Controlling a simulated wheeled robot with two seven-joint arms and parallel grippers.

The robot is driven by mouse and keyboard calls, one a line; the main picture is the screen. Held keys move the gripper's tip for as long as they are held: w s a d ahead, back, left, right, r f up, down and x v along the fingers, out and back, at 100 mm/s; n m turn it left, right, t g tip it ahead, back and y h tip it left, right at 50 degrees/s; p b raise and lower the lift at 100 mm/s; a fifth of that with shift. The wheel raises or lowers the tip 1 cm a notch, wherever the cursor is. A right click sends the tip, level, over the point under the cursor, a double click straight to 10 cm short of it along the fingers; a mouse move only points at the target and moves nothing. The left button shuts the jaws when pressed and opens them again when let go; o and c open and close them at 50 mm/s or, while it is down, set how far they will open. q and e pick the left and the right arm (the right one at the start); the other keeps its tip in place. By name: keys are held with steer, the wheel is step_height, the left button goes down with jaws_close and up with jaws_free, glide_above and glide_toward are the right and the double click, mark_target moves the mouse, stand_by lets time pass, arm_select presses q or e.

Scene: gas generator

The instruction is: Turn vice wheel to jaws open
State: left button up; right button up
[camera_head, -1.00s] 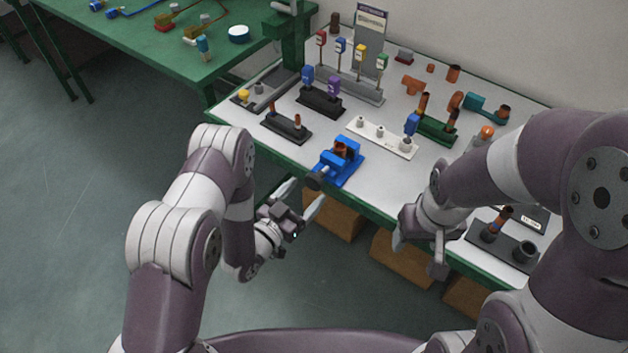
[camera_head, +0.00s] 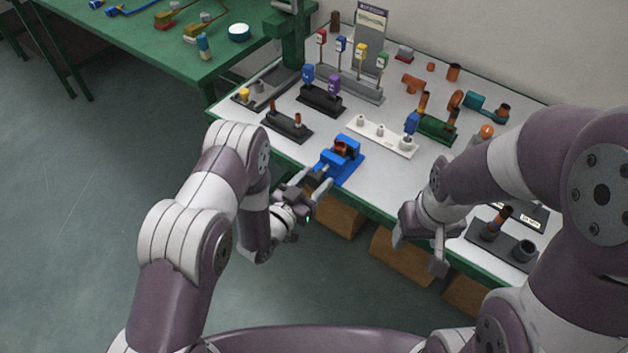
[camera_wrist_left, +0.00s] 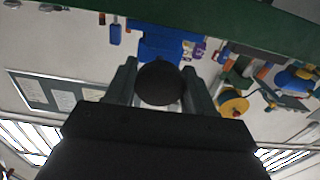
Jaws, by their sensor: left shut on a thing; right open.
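The blue vice (camera_head: 342,158) stands at the front edge of the white-topped bench, with a copper-coloured piece (camera_head: 343,149) between or by its jaws. Its dark round wheel (camera_wrist_left: 160,83) faces my left wrist camera, and the blue vice body (camera_wrist_left: 158,42) shows behind it. My left gripper (camera_head: 318,185) is shut on the wheel, with one finger on each side of it. In the head view the fingers mostly hide the wheel. The jaw gap is too small to judge. My right gripper (camera_head: 420,245) hangs open and empty by the front edge, right of the vice.
A black stand with copper posts (camera_head: 288,126) is left of the vice, and a white stand (camera_head: 380,138) is behind it. A dark fixture (camera_head: 503,245) stands near my right gripper. Cardboard boxes (camera_head: 402,258) are below the bench. The floor at left is clear.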

arm_select(q)
steer(key=n, duration=0.4)
steer(key=shift+b, duration=0.3)
steer(key=n, duration=0.3)
steer(key=shift+d+n, duration=0.1)
steer(key=shift+n, duration=0.2)
steer(key=n, duration=0.3)
steer(key=shift+s+n, duration=0.1)
steer(key=shift+n, duration=0.2)
steer(key=n, duration=0.3)
steer(key=shift+n+b, duration=0.3)
steer(key=n, duration=0.6)
steer(key=shift+r, duration=0.15)
steer(key=n, duration=0.5)
steer(key=shift+n, duration=0.4)
